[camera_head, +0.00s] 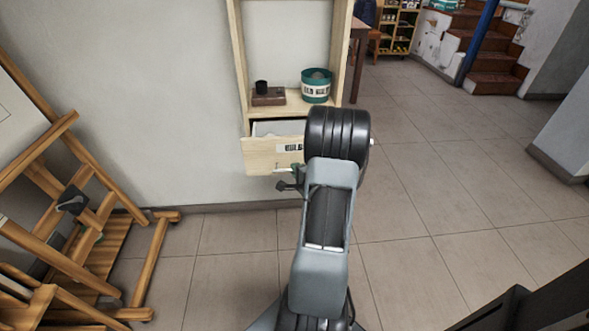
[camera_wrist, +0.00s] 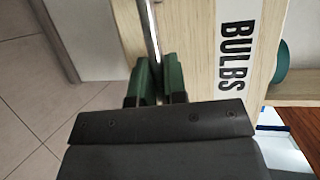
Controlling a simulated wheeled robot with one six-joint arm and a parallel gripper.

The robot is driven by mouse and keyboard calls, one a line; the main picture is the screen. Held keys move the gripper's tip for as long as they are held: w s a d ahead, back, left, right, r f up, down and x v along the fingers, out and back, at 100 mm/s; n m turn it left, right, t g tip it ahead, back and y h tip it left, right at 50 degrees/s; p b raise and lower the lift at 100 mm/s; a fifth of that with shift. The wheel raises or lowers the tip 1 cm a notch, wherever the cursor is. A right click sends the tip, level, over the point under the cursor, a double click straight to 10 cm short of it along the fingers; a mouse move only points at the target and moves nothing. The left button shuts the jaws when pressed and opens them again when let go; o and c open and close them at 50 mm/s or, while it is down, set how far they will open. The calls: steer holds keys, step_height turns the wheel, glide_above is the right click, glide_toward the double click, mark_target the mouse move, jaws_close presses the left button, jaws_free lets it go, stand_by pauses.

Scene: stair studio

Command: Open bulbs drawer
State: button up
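The bulbs drawer (camera_head: 262,160) is a pale wooden drawer low in the wall shelf unit. It stands partly pulled out, and its light interior shows behind the front. In the wrist view its front (camera_wrist: 205,45) carries a white label reading BULBS. A metal bar handle (camera_wrist: 151,30) runs along the front. My gripper (camera_wrist: 160,75) has green fingers, one on each side of the bar, and appears shut on it. In the head view my arm hides part of the drawer front, and the gripper (camera_head: 290,178) shows only in part beside the handle.
Above the drawer, the shelf holds a teal labelled pot (camera_head: 316,86) and a small black cup (camera_head: 261,87) on a brown block (camera_head: 268,97). A wooden easel (camera_head: 80,220) stands at the left. Tiled floor (camera_head: 440,170) is open at the right, with stairs (camera_head: 490,60) at the back.

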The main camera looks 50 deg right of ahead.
steer(key=o, duration=0.4)
steer(key=shift+o, duration=0.2)
steer(key=p+v, duration=0.6)
steer(key=v, duration=0.7)
steer(key=shift+s, duration=0.35)
steer(key=shift+a+r, duration=0.1)
